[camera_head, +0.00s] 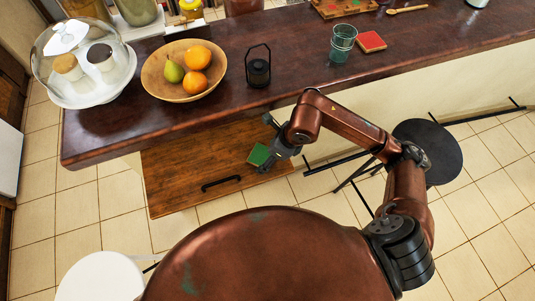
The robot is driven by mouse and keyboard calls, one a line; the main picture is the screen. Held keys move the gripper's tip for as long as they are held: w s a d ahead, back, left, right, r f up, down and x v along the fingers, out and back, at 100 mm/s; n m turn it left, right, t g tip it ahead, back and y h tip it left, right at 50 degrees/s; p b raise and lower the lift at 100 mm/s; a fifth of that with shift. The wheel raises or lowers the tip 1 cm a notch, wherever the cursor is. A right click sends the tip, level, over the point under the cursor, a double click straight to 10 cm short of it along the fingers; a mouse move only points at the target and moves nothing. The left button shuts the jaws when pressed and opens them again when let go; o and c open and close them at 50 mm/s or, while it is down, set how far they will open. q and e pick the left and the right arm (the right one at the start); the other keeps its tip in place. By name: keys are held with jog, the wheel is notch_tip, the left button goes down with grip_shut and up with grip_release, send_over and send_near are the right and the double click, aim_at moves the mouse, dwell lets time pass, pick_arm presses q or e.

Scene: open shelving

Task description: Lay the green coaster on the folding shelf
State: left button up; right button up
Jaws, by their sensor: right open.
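The green coaster (258,154) appears to lie on the brown wooden folding shelf (175,172), near the shelf's right end. The shelf sits below the counter's front edge and has a dark handle. My right gripper (268,144) is open, just right of the coaster and partly over its right side. Its fingers are spread, one toward the counter and one toward the shelf's front. I cannot tell whether a finger touches the coaster. My left gripper is not in view.
The dark counter (300,35) overhangs the shelf's back. On it stand a fruit bowl (153,87), a black lantern (258,70), a glass (342,42), a red coaster (371,41) and a glass-domed cake stand (75,98). A black stool (440,150) stands at right. The shelf's left side is clear.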

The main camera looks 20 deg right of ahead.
jog(key=shift+r, duration=0.1)
jog(key=shift+r, duration=0.2)
jog(key=v, duration=1.1)
jog(key=shift+r, duration=0.35)
